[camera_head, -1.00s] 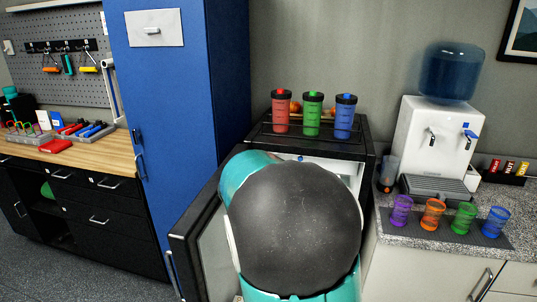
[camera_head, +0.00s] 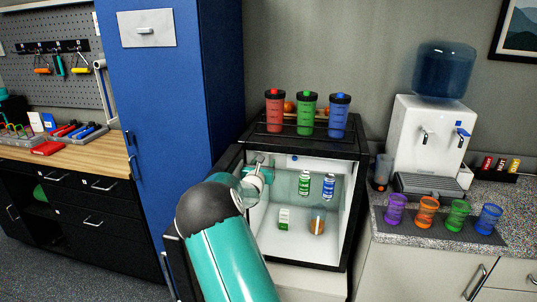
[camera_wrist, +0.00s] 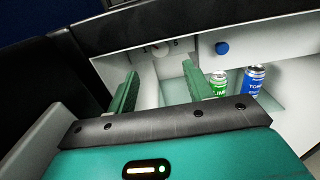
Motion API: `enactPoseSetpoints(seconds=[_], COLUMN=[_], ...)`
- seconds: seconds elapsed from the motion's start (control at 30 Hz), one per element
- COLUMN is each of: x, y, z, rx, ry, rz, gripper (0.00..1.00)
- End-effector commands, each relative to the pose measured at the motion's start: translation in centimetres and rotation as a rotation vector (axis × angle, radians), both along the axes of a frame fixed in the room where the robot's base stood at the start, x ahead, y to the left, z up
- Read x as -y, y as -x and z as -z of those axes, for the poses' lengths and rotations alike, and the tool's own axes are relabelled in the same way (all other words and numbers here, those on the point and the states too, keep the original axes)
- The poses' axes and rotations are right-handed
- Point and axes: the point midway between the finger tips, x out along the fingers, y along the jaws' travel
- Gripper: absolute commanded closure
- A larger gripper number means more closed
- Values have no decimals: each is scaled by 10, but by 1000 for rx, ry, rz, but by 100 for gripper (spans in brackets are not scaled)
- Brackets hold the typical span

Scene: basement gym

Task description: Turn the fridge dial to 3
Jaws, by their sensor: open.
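The small black fridge (camera_head: 352,205) stands open with a lit white inside. In the wrist view, a pale round dial-like part (camera_wrist: 160,48) with dark marks around it sits on the upper inside wall; its setting is too small to read. A round blue knob (camera_wrist: 222,48) is to its right, and it shows in the head view (camera_head: 294,157). My gripper (camera_wrist: 160,78) is open and empty, its green fingers pointing toward the dial-like part, apart from it. In the head view my gripper (camera_head: 260,163) is at the fridge's upper left opening.
Inside the fridge are a green can (camera_head: 304,183), a blue can (camera_head: 328,186), a small carton (camera_head: 284,218) and a round brownish item (camera_head: 317,222). Three shaker cups (camera_head: 306,115) stand on top. A blue cabinet (camera_head: 165,120) is close on the left.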

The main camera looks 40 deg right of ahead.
Motion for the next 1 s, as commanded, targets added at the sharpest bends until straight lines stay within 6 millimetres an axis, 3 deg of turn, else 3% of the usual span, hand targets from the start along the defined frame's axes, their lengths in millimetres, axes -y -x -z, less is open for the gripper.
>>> enactPoseSetpoints(seconds=[0.4,0.6,0.9,1.0], x=[56,67,68,68], y=[-42,-51,-53,-52], z=[0,0,0,0], rx=[1,1,1,2], ry=[2,0,-1,-1], rz=[1,1,0,0], gripper=[49,49,49,68])
